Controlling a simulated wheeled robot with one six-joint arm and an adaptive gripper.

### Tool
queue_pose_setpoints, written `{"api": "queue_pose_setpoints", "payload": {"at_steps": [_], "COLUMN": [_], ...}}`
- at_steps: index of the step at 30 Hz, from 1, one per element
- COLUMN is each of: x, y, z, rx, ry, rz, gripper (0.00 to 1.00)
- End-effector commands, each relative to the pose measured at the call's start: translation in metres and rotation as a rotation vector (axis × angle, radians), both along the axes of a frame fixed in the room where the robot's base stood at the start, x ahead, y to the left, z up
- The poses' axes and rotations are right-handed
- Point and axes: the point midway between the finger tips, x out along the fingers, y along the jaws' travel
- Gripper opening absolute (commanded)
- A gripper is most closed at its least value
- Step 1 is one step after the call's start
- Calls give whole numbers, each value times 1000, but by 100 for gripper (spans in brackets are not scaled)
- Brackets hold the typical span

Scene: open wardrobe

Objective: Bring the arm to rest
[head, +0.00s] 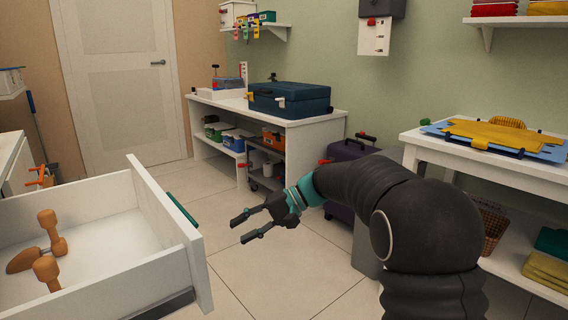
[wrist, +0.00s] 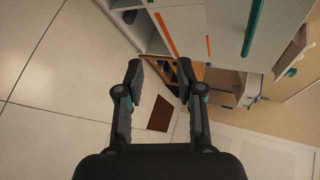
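My gripper (head: 245,228) is in the middle of the head view, at the end of my black arm. It is held in the air over the tiled floor, to the right of the open drawer's front. Its two dark fingers are spread apart with nothing between them. In the wrist view my gripper (wrist: 160,80) also shows open and empty, with the floor and a dark brown flat patch (wrist: 160,115) beyond it.
The open white drawer (head: 170,226) holds several orange-brown wooden objects (head: 48,230). A white bench (head: 325,122) carries a blue case (head: 289,100). A dark purple suitcase (head: 343,180) stands behind my arm. A white table (head: 480,160) stands right. Floor between drawer and bench is clear.

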Motion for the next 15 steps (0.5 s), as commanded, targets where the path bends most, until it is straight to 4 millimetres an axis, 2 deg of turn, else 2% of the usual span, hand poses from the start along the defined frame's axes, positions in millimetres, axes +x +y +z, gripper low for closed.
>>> {"api": "queue_pose_setpoints", "payload": {"at_steps": [3, 6, 10, 15], "x": [-20, -40, -70, -114], "y": [-22, -46, -80, -132], "z": [-27, -44, -57, -62], "rx": [-157, -288, -447, -642], "ry": [7, -6, -49, -141], "rz": [-38, -70, -106, -152], "gripper": [37, 37, 37, 37]}}
